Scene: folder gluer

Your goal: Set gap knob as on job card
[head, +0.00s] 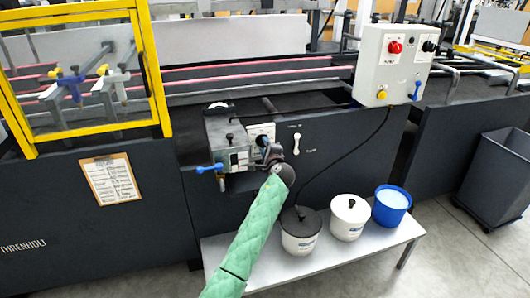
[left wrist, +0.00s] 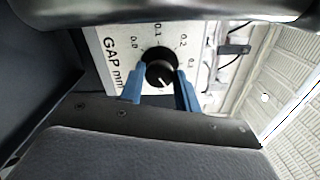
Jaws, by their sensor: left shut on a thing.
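The gap knob (left wrist: 160,66) is a round black knob on a white plate (left wrist: 112,45) lettered GAP mm, with a scale including 0.0, 0.1 and 0.2. A pale mark shows on the knob's lower side in the left wrist view. My left gripper (left wrist: 160,76) has its blue fingers on both sides of the knob, shut on it. In the head view my left gripper (head: 267,148) is at the grey glue unit and partly hides the plate (head: 257,131). The job card (head: 111,179) is on a clipboard at left; its writing is too small to read. My right gripper is not in view.
A blue-handled lever (head: 209,168) sticks out left of the glue unit (head: 228,140). Below right, a bench (head: 335,262) holds two white pots (head: 349,217) and a blue bucket (head: 392,206). A control box (head: 393,65) with a hanging cable stands upper right.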

